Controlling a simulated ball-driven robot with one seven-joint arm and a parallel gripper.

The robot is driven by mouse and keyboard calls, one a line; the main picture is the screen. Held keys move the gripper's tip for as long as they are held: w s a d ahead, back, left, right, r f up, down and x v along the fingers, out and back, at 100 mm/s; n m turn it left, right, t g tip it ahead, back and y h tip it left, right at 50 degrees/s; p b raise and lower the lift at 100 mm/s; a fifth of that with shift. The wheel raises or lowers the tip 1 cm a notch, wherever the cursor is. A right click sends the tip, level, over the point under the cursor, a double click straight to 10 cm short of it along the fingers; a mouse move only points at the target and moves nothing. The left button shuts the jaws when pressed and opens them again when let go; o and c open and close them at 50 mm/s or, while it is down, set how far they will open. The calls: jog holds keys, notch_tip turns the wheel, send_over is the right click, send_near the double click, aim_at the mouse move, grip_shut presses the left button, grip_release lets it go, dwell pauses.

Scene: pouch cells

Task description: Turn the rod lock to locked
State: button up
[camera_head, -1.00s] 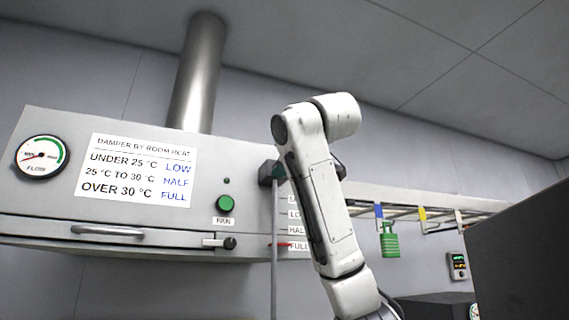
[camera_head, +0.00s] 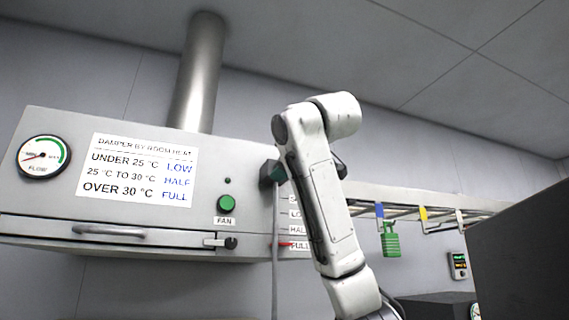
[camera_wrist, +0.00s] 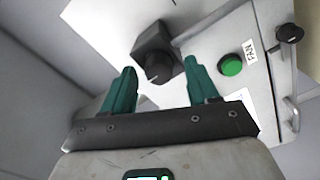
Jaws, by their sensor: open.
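The rod lock is a black round knob (camera_wrist: 158,68) with a short white mark, on a dark block (camera_wrist: 150,42) in the wrist view. In the head view this block (camera_head: 266,174) sits at the hood's right end, above a thin vertical rod (camera_head: 275,255). My gripper (camera_wrist: 157,70) is open, with its two teal fingers on either side of the knob in the picture. I cannot tell whether they touch it. In the head view my arm hides most of the gripper and the knob's face.
The hood front carries a green FAN button (camera_head: 226,203), a latch knob (camera_head: 231,243), a FLOW gauge (camera_head: 43,157) and a damper notice (camera_head: 136,170). A rail with a green padlock (camera_head: 390,242) is to the right. A dark panel (camera_head: 520,260) fills the lower right.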

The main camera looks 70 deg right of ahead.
jog(key=b+v, duration=0.6)
jog(key=v, duration=0.4)
jog(key=shift+s+a, duration=0.2)
jog(key=shift+a, duration=0.1)
dwell(0.4)
